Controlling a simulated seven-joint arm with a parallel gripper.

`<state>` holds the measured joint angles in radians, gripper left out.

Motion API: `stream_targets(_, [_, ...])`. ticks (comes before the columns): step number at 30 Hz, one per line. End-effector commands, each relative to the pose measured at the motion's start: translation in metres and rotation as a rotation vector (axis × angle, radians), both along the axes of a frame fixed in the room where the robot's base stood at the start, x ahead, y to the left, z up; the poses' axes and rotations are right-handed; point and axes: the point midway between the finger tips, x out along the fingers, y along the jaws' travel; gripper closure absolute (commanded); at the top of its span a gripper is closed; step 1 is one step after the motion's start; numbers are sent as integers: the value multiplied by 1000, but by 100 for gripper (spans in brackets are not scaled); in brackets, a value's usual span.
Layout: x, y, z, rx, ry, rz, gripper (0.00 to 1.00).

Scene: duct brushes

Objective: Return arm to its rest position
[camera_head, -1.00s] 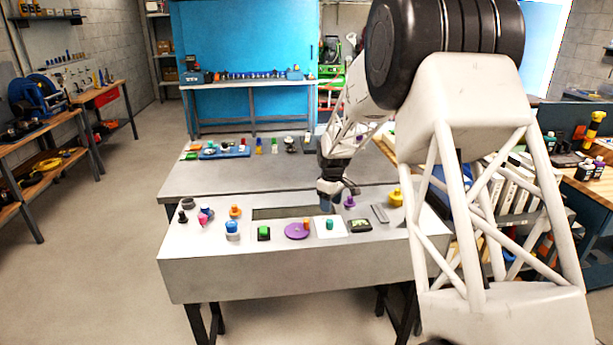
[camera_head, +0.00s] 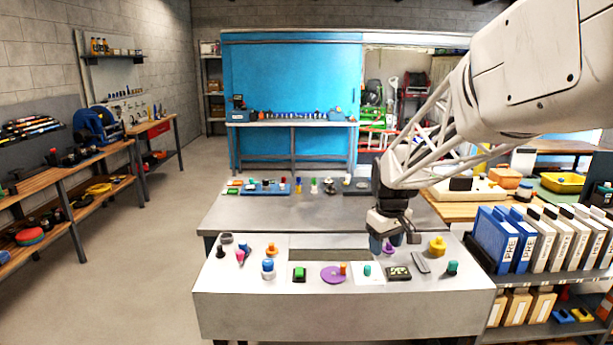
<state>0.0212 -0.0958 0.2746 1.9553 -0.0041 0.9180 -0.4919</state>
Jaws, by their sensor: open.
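My arm (camera_head: 530,70) reaches in from the upper right, its pale lattice link (camera_head: 430,140) sloping down to the left. My gripper (camera_head: 396,241) hangs pointing down over the back right part of the grey bench (camera_head: 340,310), just behind the purple knob (camera_head: 389,249). It is open, and I see nothing held between its fingers. Whether the fingertips touch anything is too small to tell.
The bench bears a purple disc (camera_head: 332,274), a green button (camera_head: 299,273), a blue-and-white knob (camera_head: 268,268), a yellow knob (camera_head: 437,246) and a dark green knob (camera_head: 452,268). Binders (camera_head: 505,240) stand on a shelf at right. Floor at left is clear.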

Motion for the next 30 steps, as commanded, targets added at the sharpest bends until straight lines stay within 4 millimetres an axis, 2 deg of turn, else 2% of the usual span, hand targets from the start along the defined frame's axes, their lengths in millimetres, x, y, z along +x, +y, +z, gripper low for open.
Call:
stream_targets(1, [-15,1,7,1,-8,-16,45])
stream_targets(6, [-59,2,24,7,-26,-77,45])
stream_targets(15, [-138,5,42,19,-59,-186,45])
stream_targets(22, [-198,7,47,33,-84,-269,45])
stream_targets(30, [-268,9,43,49,-110,-366,45])
